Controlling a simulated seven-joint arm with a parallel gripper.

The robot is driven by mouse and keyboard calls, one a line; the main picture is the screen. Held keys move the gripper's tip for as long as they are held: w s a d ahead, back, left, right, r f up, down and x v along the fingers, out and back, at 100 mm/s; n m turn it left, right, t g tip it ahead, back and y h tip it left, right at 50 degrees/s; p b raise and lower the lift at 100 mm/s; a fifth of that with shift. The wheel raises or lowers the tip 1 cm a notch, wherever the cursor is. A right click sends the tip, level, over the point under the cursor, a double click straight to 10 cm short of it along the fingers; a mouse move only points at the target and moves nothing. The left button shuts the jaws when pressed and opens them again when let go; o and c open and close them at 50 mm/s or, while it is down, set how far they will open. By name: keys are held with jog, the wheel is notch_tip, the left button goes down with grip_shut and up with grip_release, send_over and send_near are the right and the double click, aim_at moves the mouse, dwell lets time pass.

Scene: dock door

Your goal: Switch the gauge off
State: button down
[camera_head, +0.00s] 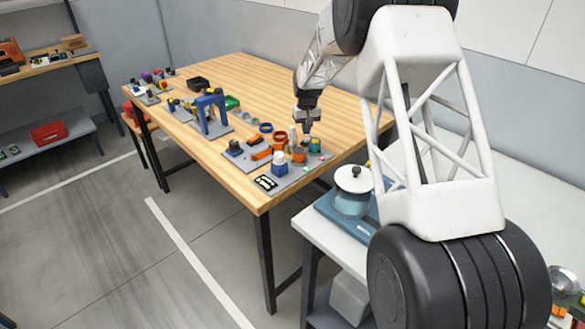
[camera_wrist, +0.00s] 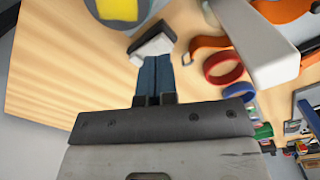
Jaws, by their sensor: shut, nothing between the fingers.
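My gripper (camera_head: 306,136) points down over the near right part of the wooden table, among small parts. In the wrist view its two dark fingers (camera_wrist: 154,70) are together with nothing between them. Their tips are close to a small white block with dark sides (camera_wrist: 152,46); I cannot tell whether they touch. A flat black piece with white marks (camera_head: 265,182) lies at the table's near corner; it may be the gauge, but it is too small to be sure. No switch can be made out.
Near the gripper stand a blue part with a white top (camera_head: 281,164) and a teal and yellow part (camera_head: 315,145). A red ring (camera_wrist: 222,67) and a blue ring (camera_wrist: 238,90) lie beside the fingers. A blue arch (camera_head: 209,113) stands further left. Bare wood (camera_head: 270,77) lies behind.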

jog(key=shift+f, duration=1.25)
dwell(1.2)
jog(key=shift+r, duration=3.5)
jog(key=shift+r, duration=0.1)
